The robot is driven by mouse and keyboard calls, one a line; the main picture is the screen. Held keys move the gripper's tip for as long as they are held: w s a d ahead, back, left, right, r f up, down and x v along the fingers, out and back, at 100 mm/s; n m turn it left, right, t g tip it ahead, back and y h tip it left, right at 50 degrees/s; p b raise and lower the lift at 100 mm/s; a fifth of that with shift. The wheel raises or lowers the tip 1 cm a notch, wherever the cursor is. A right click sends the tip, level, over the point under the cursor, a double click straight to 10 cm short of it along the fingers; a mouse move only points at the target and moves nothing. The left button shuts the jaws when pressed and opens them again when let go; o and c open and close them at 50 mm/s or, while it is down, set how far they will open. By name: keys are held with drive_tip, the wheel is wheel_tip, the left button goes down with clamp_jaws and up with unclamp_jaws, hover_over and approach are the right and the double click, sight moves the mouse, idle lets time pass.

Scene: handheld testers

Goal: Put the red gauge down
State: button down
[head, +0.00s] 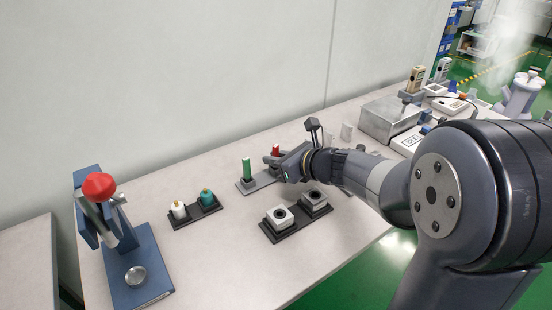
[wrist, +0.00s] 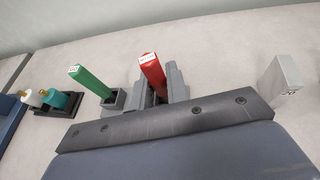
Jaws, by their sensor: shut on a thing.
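The red gauge (wrist: 152,75) stands upright between the two fingers of my gripper (wrist: 160,88) in the wrist view. My gripper is shut on it. In the head view only the top of the red gauge (head: 276,149) shows above my gripper (head: 277,160); its lower end is hidden. The green gauge (head: 246,168) stands in a grey holder (head: 248,186) just left of my gripper; in the wrist view the green gauge (wrist: 92,82) is left of the red one. Whether the red gauge touches the holder or table is hidden.
A blue press with a red knob (head: 99,186) stands at the left. A dark tray holds a white and a teal bottle (head: 207,197). Another dark tray holds two square blocks (head: 280,217) in front. A grey block (wrist: 287,75) stands right of my gripper. A metal box (head: 386,120) is farther right.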

drive_tip(key=c, duration=1.4)
unclamp_jaws()
drive_tip(key=shift+f, duration=0.1)
drive_tip(key=shift+r, duration=0.25)
drive_tip(key=p+v, duration=0.3)
drive_tip(key=v, duration=0.7)
drive_tip(key=shift+s+d+r, duration=0.15)
drive_tip(key=shift+s+d, duration=0.05)
drive_tip(key=shift+d, duration=0.1)
drive_tip(key=shift+s+d+r+p, duration=0.15)
drive_tip(key=shift+s+d+p, duration=0.15)
drive_tip(key=shift+s+d, duration=0.15)
drive_tip(key=shift+a, duration=0.1)
